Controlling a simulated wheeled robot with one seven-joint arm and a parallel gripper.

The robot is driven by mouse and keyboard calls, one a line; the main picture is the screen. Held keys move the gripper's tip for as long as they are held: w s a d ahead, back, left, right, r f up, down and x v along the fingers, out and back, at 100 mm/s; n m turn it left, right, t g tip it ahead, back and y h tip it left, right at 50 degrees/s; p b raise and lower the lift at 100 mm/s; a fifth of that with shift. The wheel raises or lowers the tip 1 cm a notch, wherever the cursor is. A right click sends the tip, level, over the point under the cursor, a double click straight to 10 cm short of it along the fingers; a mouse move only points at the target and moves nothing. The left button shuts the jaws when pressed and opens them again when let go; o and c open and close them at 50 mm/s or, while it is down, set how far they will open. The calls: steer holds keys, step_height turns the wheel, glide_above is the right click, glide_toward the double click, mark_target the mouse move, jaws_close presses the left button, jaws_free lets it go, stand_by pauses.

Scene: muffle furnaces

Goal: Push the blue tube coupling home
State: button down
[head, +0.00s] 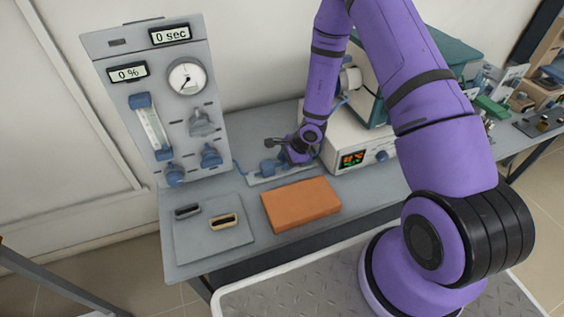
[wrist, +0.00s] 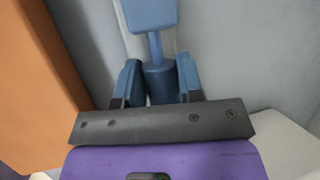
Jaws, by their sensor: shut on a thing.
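The blue tube coupling (wrist: 159,83) shows in the wrist view as a short, darker blue cylinder between the two blue finger pads of my gripper (wrist: 158,72). My gripper is shut on it. Beyond it, a thinner blue stem leads to a wider blue block (wrist: 150,14), in line with the coupling. I cannot tell whether any gap is left at the joint. In the head view my gripper (head: 284,159) is low over the bench beside the white furnace base, with blue fittings (head: 268,167) just to its left. My gripper partly hides the coupling there.
A grey gas panel (head: 160,90) with a gauge and blue knobs stands at the left. An orange block (head: 301,204) lies in front of my gripper. A grey mat (head: 212,246) holds two small oval pieces. The furnace unit (head: 352,137) stands close on the right.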

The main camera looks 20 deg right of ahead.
steer(key=shift+d, duration=1.05)
steer(key=c, duration=0.8)
jaws_free()
steer(key=shift+d, duration=0.15)
steer(key=shift+o, duration=0.2)
steer(key=shift+r, duration=0.1)
steer(key=v, duration=1)
steer(key=shift+r, duration=0.3)
steer(key=shift+s, duration=0.1)
